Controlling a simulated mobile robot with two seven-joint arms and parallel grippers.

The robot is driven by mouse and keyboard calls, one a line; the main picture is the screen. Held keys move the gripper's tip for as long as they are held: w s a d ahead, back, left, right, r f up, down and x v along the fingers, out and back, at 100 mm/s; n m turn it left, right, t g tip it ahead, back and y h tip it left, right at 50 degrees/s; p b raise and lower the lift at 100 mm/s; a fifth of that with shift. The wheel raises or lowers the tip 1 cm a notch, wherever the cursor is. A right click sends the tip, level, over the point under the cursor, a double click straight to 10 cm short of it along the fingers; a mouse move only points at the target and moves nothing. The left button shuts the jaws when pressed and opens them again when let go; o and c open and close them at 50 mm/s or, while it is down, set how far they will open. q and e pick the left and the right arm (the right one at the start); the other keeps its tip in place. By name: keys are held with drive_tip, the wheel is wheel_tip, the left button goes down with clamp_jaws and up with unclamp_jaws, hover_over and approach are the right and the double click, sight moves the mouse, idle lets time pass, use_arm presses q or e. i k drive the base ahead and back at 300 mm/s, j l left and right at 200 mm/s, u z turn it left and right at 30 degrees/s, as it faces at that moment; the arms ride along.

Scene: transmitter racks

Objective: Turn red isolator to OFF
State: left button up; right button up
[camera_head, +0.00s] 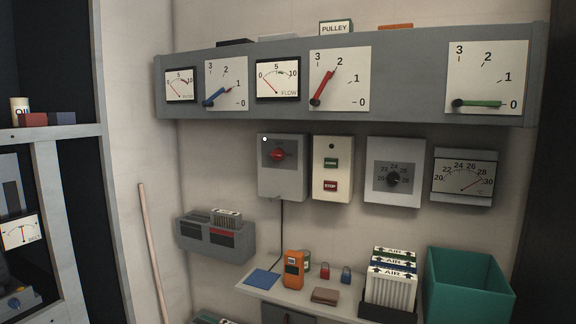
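A grey box (291,187) on the wall carries a red rotary knob (278,154) on a dark plate, which looks like the red isolator. The knob's handle looks roughly horizontal; its markings are too small to read. A small white lamp (264,139) shows at the box's upper left. A dark cable runs down from the box. Neither of my grippers is in view.
Above is a grey panel with a blue lever (216,97), a red lever (324,87) near 2 and a green lever (480,104) at 0. A green-and-red button box (332,148) adjoins at right. A cluttered shelf (336,306) lies below.

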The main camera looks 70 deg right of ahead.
sight(278, 154)
drive_tip(key=k+z, duration=0.3)
drive_tip(key=k+l+z, duration=0.1)
drive_tip(key=z, duration=1.6)
